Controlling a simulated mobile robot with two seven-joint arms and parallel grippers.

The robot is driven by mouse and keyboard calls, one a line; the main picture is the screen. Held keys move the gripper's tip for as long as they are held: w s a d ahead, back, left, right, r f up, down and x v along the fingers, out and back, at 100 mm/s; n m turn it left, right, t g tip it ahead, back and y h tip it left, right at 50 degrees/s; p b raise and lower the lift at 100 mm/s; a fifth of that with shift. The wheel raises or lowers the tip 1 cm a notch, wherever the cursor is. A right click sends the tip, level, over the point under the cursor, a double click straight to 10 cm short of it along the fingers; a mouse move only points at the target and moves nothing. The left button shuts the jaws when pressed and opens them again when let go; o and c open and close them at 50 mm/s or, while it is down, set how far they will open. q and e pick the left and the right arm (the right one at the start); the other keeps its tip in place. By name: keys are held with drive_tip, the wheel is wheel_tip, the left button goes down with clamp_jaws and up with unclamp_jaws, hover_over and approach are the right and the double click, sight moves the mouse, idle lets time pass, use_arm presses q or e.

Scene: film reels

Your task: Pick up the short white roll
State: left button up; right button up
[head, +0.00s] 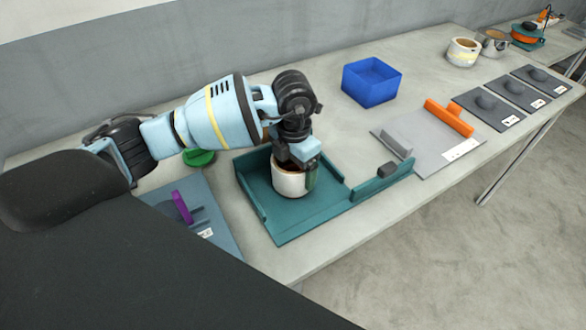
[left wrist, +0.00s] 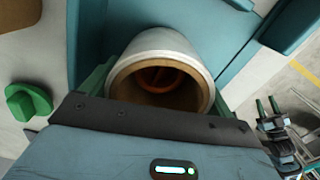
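The short white roll (head: 290,183) stands upright in a teal tray (head: 283,232) in the head view. In the left wrist view the roll (left wrist: 188,48) shows its open end, with a tan inner wall and something orange inside. My left gripper (head: 292,170) points down over the roll, with its green fingers on opposite sides of it. In the left wrist view the fingers lie close against the roll; I cannot tell whether they press on it. My right gripper (left wrist: 268,106) shows small at the right of the left wrist view, its green fingers apart and empty.
A blue box (head: 371,82) stands behind the tray. A grey tray with an orange bar (head: 449,117) lies to the right. A green object (head: 197,157) and a purple piece (head: 182,207) are at the left. Two cups (head: 462,52) stand farther back.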

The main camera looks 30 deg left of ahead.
use_arm(q)
drive_tip(key=c, duration=0.3)
drive_tip(key=shift+r, duration=0.15)
drive_tip(key=shift+r, duration=0.55)
wheel_tip(320, 180, up, 2)
drive_tip(key=shift+r, duration=0.15)
drive_tip(key=s+d, duration=0.2)
drive_tip(key=d, duration=0.2)
drive_tip(key=s+d+r, duration=0.1)
drive_tip(key=s+d, duration=0.1)
drive_tip(key=d, duration=0.3)
drive_tip(key=s+d+b, duration=0.1)
drive_tip(key=s+d, duration=0.2)
drive_tip(key=d, duration=0.2)
drive_tip(key=shift+d+r, duration=0.2)
drive_tip(key=shift+d, duration=0.05)
